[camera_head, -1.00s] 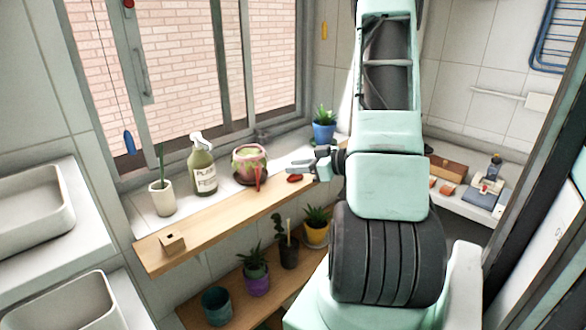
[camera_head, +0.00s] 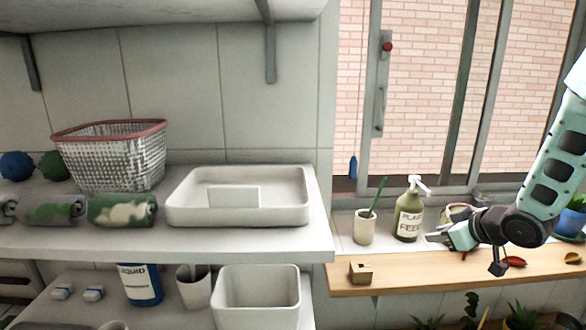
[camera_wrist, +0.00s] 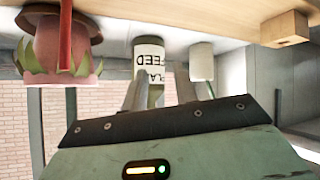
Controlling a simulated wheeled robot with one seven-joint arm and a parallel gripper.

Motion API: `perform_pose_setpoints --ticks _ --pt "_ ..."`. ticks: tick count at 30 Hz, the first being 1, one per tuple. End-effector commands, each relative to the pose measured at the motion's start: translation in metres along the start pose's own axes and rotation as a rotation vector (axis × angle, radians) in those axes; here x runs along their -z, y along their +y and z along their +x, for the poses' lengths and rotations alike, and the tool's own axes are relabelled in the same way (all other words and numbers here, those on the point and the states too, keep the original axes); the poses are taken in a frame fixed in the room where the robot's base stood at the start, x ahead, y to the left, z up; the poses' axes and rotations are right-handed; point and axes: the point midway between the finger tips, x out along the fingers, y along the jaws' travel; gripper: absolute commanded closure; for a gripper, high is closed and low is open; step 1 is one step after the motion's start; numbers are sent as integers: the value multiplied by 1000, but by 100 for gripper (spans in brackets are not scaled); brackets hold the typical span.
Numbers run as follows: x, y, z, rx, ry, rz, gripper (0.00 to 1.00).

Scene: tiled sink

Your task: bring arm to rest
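My arm enters the head view from the right. My gripper (camera_head: 434,237) points left over the wooden shelf, in front of the window sill. Its two fingers show apart in the wrist view (camera_wrist: 158,88), with nothing held between them. The green-brown plant feed bottle (camera_head: 409,217) stands behind the fingertips in the head view and shows upside down between the fingers in the wrist view (camera_wrist: 149,55). I cannot tell the exact gap to the bottle. My wrist partly hides the pink-green plant pot (camera_head: 456,212), which the wrist view shows clearly (camera_wrist: 75,45).
A white cup (camera_head: 364,228) with a green stem stands left of the bottle. A small wooden block (camera_head: 361,272) sits on the wooden shelf (camera_head: 420,276). A blue pot (camera_head: 571,218) stands far right. White shelves at left hold a wire basket (camera_head: 112,160) and a white tray (camera_head: 238,213).

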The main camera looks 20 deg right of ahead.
Motion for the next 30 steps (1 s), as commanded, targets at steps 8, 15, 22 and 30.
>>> perform_pose_setpoints --ticks 8,15,22,30 --pt "35 -159 11 89 -268 -96 71" --pt "5 -306 -57 240 -542 -189 71" --pt "-39 -382 -136 365 -750 -283 71" --pt "-55 -398 -165 403 -823 -316 71"
